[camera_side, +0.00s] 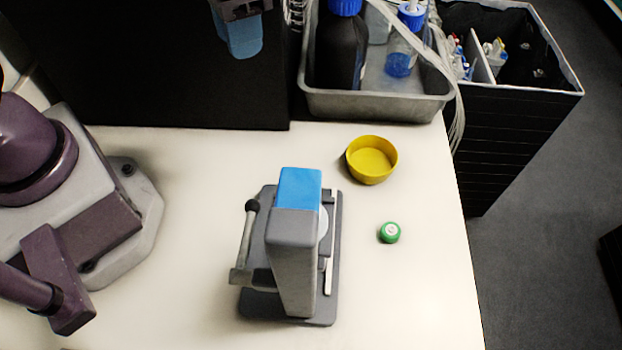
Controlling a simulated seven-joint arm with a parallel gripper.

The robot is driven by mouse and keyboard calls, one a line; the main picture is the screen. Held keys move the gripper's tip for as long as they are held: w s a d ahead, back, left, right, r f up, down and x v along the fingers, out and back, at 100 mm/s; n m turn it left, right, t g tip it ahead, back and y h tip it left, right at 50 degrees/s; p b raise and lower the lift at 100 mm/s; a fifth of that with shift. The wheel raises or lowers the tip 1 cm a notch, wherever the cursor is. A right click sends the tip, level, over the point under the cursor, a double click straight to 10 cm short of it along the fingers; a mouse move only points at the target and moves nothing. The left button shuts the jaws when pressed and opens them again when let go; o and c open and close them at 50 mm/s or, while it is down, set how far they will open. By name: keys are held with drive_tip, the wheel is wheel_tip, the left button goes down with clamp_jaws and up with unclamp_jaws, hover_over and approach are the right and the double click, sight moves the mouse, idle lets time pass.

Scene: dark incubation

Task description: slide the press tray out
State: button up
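The press (292,245) stands on the white table in the middle of the view, a grey body with a blue top section. A lever with a dark knob (252,205) is on its left side. It sits on a dark grey base plate (325,312), with light strips along the right side. A pale round edge (323,222) shows just right of the body; the rest of it is hidden behind the body. I cannot clearly tell the tray from the base, or how far out it is.
A yellow bowl (371,145) and a small green-rimmed round piece (389,233) lie right of the press. A grey tub (375,104) with bottles and a black box (180,70) stand behind. The table is clear in front of the green piece. Its right edge drops to the floor.

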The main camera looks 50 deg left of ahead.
drive_tip(key=w+d+f+n+g, duration=0.2)
drive_tip(key=w+d+f+g, duration=0.25)
drive_tip(key=d+f, duration=0.75)
drive_tip(key=x, duration=1.1)
drive_tip(key=shift+d+f, duration=0.1)
drive_tip(key=shift+f, duration=0.2)
drive_tip(key=shift+y, duration=0.3)
drive_tip(key=shift+w+t, duration=0.1)
drive_tip(key=shift+t, duration=0.15)
clamp_jaws()
